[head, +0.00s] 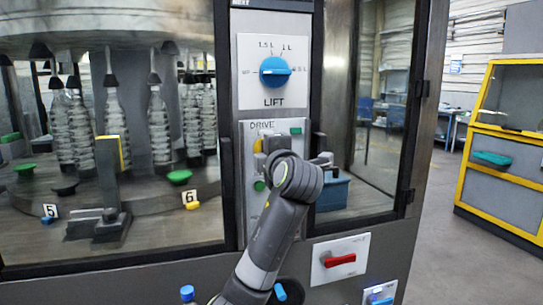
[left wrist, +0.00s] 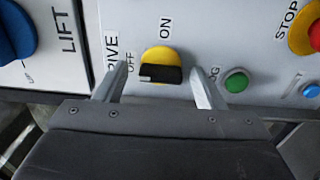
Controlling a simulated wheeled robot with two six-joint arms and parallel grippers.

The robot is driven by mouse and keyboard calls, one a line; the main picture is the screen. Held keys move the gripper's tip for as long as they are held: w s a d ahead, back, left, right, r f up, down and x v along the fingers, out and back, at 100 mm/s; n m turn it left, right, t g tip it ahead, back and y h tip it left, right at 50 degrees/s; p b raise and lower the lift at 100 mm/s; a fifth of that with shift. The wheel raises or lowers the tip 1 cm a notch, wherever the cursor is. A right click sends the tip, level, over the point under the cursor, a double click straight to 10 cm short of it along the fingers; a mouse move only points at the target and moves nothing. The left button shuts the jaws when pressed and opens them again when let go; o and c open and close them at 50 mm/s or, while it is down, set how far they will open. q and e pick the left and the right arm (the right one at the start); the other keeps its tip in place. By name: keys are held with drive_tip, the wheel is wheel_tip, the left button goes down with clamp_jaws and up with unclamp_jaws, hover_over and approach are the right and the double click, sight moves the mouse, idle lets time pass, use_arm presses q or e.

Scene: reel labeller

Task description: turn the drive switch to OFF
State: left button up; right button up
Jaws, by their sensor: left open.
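The drive switch (left wrist: 158,56) is a yellow round knob with a black bar handle, on a white panel marked DRIVE, OFF and ON. In the left wrist view OFF is left of the knob and ON is above it. The bar lies roughly across the picture; I cannot tell surely which label it points to. My left gripper (left wrist: 157,82) is open, with one finger on each side of the knob and a gap to each. In the head view my left arm largely covers the switch; a bit of yellow shows (head: 258,145). My right gripper is not in view.
A blue LIFT dial (head: 274,71) sits above the drive panel. A green button (left wrist: 236,81) and red STOP button (left wrist: 314,37) are on the other side of the switch. A red handle (head: 340,260) is lower right. Glass windows and dark frames flank the panel.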

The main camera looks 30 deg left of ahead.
use_arm(q)
drive_tip(key=b+v, duration=0.4)
drive_tip(key=v, duration=1.3)
